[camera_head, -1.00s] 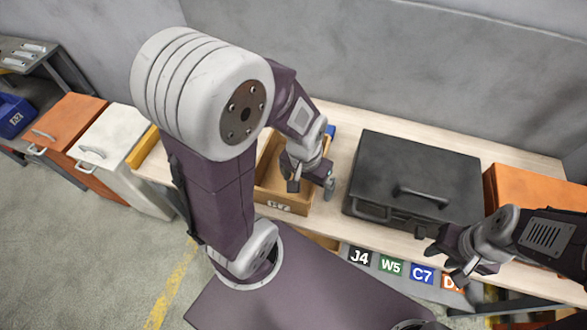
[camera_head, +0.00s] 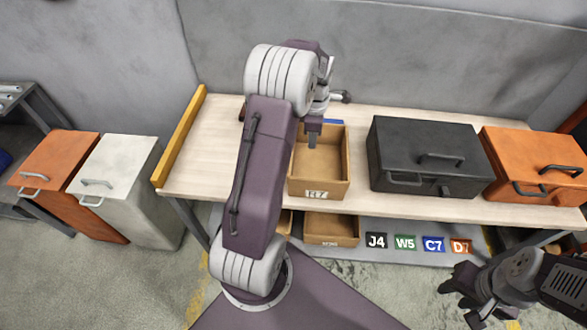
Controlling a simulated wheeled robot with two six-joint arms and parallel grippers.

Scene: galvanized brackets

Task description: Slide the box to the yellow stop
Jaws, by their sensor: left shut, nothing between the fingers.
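The open brown box (camera_head: 320,192) stands on the pale wooden table, with a white label on its front; its left side is partly hidden by my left arm. The yellow stop (camera_head: 181,137) is a long bar along the table's left end, with bare table between it and my arm. My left gripper (camera_head: 314,137) is shut and empty, over the far left part of the box in the picture; whether it touches the box is unclear. My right gripper (camera_head: 466,296) is open and empty, low at the right, in front of the table.
A black case (camera_head: 425,140) stands close right of the box, and an orange case (camera_head: 530,150) beyond it. A blue item (camera_head: 334,122) shows behind the box. Another box (camera_head: 332,230) sits below the tabletop. White (camera_head: 118,165) and orange (camera_head: 60,160) cabinets stand left of the table.

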